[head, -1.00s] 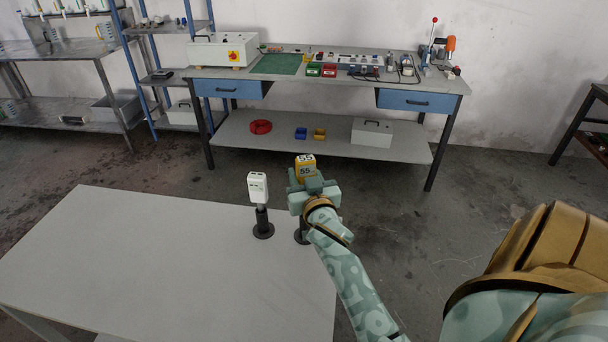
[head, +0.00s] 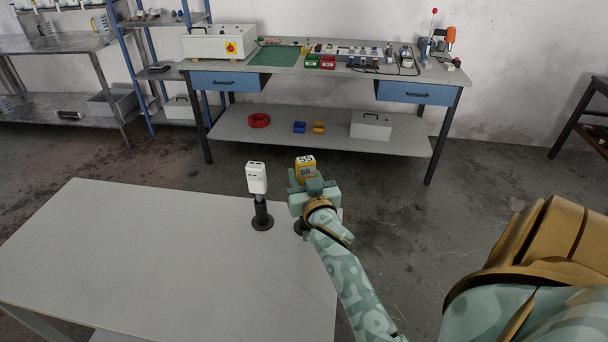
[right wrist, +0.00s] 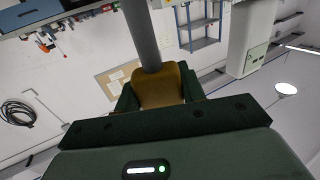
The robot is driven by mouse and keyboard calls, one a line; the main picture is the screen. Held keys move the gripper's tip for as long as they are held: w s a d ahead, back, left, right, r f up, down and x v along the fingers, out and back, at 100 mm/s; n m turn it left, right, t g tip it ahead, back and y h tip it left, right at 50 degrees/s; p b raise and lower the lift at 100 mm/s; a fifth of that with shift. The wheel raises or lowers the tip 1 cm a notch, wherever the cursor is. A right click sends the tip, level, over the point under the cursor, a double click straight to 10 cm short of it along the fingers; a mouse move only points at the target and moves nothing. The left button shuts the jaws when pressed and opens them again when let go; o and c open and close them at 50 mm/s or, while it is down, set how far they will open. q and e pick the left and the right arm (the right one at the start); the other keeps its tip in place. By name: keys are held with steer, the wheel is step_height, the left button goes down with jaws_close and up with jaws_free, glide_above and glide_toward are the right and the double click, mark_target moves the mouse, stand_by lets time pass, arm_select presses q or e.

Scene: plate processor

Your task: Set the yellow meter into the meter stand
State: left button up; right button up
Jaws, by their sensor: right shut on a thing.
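The yellow meter (head: 305,167) is upright above the far right corner of the near table, its top and upper front showing. My right gripper (head: 312,188) is shut on it and hides its lower part. A black meter stand (head: 299,227) shows only partly behind my right gripper; whether the meter touches it cannot be told. In the right wrist view the meter (right wrist: 160,88) is between the dark green fingers, with a grey post-like shape meeting it. My left gripper is not in view.
A white meter (head: 256,178) sits on another black stand (head: 262,217) just left of my right gripper. The rest of the near table (head: 150,260) is clear. A workbench (head: 350,70) with tools and bins stands beyond, across open floor.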

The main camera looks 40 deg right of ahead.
mark_target(307, 170)
steer(key=shift+f, duration=0.1)
steer(key=shift+f+b, duration=0.8)
steer(key=shift+f, duration=0.25)
steer(key=o, duration=1.7)
steer(key=shift+r, duration=0.1)
step_height(307, 170, up, 6)
steer(key=p, duration=0.6)
steer(key=shift+p, duration=0.3)
